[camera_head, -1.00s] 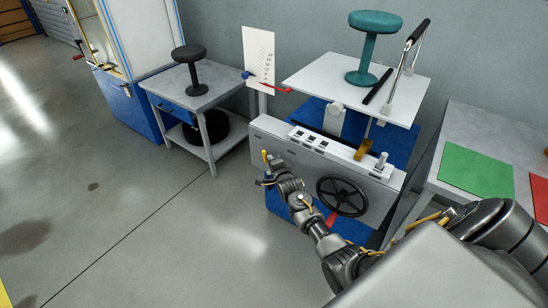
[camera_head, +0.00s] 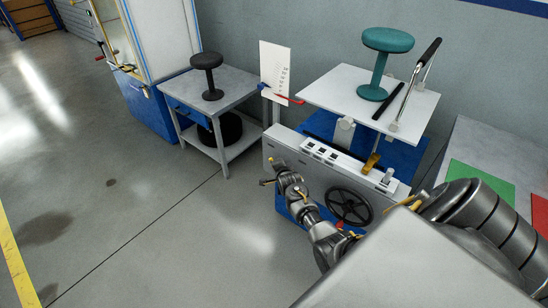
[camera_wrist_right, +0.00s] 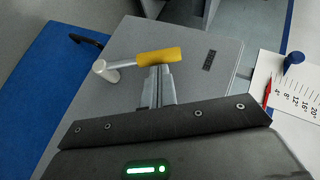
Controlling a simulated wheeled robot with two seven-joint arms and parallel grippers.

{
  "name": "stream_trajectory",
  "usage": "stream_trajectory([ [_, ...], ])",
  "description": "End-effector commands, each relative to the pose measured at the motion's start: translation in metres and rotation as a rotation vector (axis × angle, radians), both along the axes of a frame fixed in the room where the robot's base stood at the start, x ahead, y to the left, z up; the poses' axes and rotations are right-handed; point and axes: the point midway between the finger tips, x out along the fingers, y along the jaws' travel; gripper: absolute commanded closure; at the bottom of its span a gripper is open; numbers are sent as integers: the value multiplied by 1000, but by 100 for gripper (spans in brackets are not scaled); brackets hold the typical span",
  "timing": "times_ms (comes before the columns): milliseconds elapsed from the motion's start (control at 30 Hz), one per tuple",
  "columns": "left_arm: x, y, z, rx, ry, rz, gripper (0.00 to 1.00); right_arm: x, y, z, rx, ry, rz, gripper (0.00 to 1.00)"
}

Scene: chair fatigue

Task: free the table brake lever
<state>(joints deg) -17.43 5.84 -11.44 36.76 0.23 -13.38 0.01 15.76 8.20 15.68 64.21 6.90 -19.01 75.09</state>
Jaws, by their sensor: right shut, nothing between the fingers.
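A lever with a yellow handle (camera_wrist_right: 158,57) on a pale round pivot (camera_wrist_right: 104,69) shows in the right wrist view, at the grey end face of the machine cabinet (camera_wrist_right: 205,65). I take it for the brake lever. My right gripper (camera_wrist_right: 158,76) is shut and empty, its tips right by the handle's near side. I cannot tell if they touch. In the head view my right gripper (camera_head: 270,181) is small at the cabinet's left end, and the handle is hard to make out there. My left gripper is not in view.
Above is a white table (camera_head: 335,88) with a teal stool (camera_head: 384,60). A scale card (camera_head: 275,70) with a red pointer (camera_head: 288,98) stands close behind. Floor at left is clear.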

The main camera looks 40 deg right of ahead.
Motion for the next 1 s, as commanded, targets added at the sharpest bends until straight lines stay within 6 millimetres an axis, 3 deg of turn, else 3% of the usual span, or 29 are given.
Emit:
stream_trajectory([
  [367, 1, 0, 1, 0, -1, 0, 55, 1, 0, 1, 0, -1, 1, 100],
  [567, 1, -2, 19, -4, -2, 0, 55, -6, -2, 15, 0, 0, 7, 100],
  [700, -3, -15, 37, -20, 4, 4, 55, -18, -2, 28, 1, -1, 18, 100],
  [867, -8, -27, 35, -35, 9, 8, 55, -46, 11, 37, 0, -2, 18, 100],
  [1000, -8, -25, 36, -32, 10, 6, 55, -67, 21, 47, 0, -2, 18, 100],
])
